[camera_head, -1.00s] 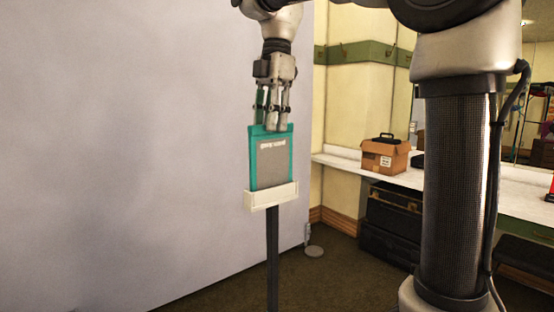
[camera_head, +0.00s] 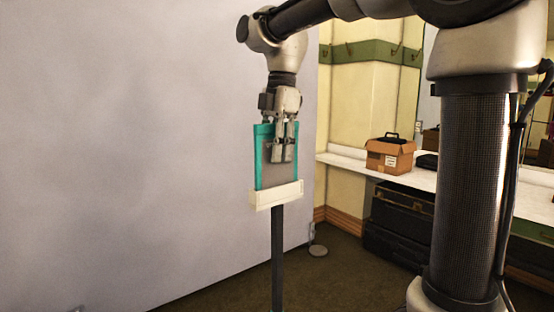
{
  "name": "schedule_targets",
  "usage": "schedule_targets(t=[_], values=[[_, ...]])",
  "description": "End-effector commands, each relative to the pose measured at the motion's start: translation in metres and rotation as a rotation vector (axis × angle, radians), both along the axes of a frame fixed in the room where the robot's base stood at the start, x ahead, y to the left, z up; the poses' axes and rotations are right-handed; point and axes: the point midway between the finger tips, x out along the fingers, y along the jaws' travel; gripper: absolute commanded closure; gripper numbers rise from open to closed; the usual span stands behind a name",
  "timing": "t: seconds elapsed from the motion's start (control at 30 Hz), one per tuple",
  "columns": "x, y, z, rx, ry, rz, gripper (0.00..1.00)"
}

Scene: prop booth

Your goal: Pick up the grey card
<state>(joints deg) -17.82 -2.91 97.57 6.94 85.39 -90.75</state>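The grey card (camera_head: 267,174) has a teal border and stands upright in a cream holder (camera_head: 277,195) on top of a thin dark post. My gripper (camera_head: 283,155) points down over the card's upper part. Its near fingers lie in front of the card's face and hide its middle and upper right, including any lettering there. Whether another finger is behind the card is hidden, so I cannot tell whether the fingers touch or squeeze it. The card's lower end is in the holder.
A large plain pale wall panel (camera_head: 130,150) stands to the left. Dark cases (camera_head: 400,220) stand under the counter.

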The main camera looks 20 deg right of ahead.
Motion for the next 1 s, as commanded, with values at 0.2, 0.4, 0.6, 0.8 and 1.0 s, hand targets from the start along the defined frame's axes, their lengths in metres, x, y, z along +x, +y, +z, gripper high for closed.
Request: schedule_targets(t=[0.2,0.4,0.6,0.8,1.0], values=[[-0.0001,0.0000,-0.0033,0.000,0.001,0.000,0.66],[0.0000,0.0000,-0.0042,0.000,0.000,0.000,0.66],[0.0000,0.0000,-0.0041,0.000,0.000,0.000,0.79],[0.0000,0.0000,-0.0040,0.000,0.000,0.000,1.00],[0.0000,0.0000,-0.0039,0.000,0.000,0.000,1.00]])
